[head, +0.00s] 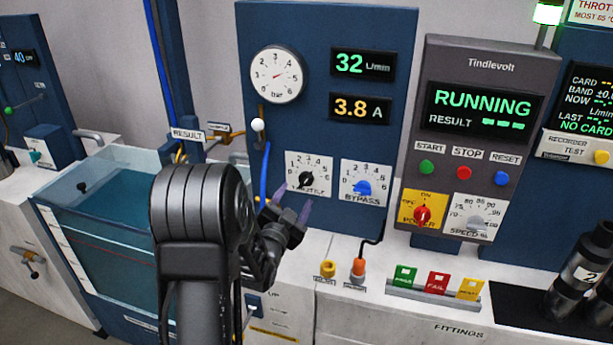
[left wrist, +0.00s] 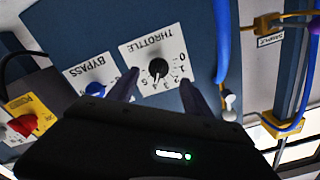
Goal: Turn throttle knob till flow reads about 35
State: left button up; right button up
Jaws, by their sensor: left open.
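The black throttle knob (head: 306,179) sits on a white scale plate on the blue panel. It also shows upside down in the left wrist view (left wrist: 158,68), between and beyond my two fingertips. The green flow display (head: 362,64) reads 32 L/min. My left gripper (head: 291,203) is open and empty, just in front of and below the throttle plate. In the left wrist view its purple fingers (left wrist: 158,92) stand apart, with no visible contact on the knob. My right gripper is in neither view.
The blue bypass knob (head: 363,188) is right of the throttle. An amber display (head: 360,108) reads 3.8 A. The Tindlevolt box (head: 486,63) shows RUNNING and carries START, STOP and RESET buttons. A blue hose (left wrist: 222,40) runs near the throttle plate. A water tank (head: 100,230) stands left.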

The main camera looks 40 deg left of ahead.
aim_at(302, 185)
pick_arm(q)
jog(key=p+x, duration=0.2)
jog(key=x, duration=0.4)
jog(key=shift+w+a, duration=0.1)
jog(key=shift+w, duration=0.05)
jog(key=shift+w+a+f, duration=0.1)
jog(key=shift+w+a, duration=0.1)
jog(key=shift+w, duration=0.4)
